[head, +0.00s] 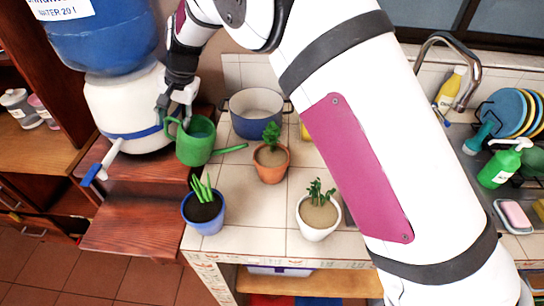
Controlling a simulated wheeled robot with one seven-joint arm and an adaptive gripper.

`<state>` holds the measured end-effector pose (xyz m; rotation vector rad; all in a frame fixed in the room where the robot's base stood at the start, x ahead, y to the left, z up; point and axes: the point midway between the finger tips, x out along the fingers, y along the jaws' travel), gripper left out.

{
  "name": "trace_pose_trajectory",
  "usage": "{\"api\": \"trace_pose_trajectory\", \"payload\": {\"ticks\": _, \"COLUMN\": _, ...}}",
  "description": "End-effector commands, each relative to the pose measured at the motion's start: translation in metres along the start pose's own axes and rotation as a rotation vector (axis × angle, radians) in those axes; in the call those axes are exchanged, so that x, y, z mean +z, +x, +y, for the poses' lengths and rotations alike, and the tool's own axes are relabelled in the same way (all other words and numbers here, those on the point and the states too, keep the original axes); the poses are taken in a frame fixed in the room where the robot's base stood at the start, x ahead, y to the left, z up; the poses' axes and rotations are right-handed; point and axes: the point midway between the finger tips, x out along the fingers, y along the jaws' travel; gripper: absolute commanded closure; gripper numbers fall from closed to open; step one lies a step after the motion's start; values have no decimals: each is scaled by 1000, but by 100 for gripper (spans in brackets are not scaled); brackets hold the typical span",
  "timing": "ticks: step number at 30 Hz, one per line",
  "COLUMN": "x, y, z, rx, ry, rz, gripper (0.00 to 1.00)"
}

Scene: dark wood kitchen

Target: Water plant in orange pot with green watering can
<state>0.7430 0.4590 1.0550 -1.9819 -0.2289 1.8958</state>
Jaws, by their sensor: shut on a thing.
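The green watering can (196,146) is in the head view, left of centre, with its handle at the left and its spout (231,149) toward the right. My gripper (170,112) is shut on the can's handle. The can looks raised near the counter's left edge; its exact height is hard to tell. The orange pot (271,166) with a small leafy green plant (271,135) stands upright on the tiled counter, right of the spout. The spout tip is left of the orange pot, apart from it in the picture.
A blue pot (205,220) and a white pot (318,222) hold other plants nearby. A large blue cooking pot (254,122) stands behind. A water dispenser (124,110) is at left. The sink area is at right. Bare tiles (258,225) lie between the front pots.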

Motion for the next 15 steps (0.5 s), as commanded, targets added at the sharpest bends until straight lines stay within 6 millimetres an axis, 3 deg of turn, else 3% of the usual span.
{"api": "trace_pose_trajectory", "payload": {"ticks": 3, "x": -1, "y": 17, "z": -13, "rx": 84, "ry": -11, "rz": 0, "gripper": 100}}
{"api": "trace_pose_trajectory", "payload": {"ticks": 15, "x": 0, "y": 25, "z": -18, "rx": 157, "ry": -2, "rz": -5, "gripper": 100}}
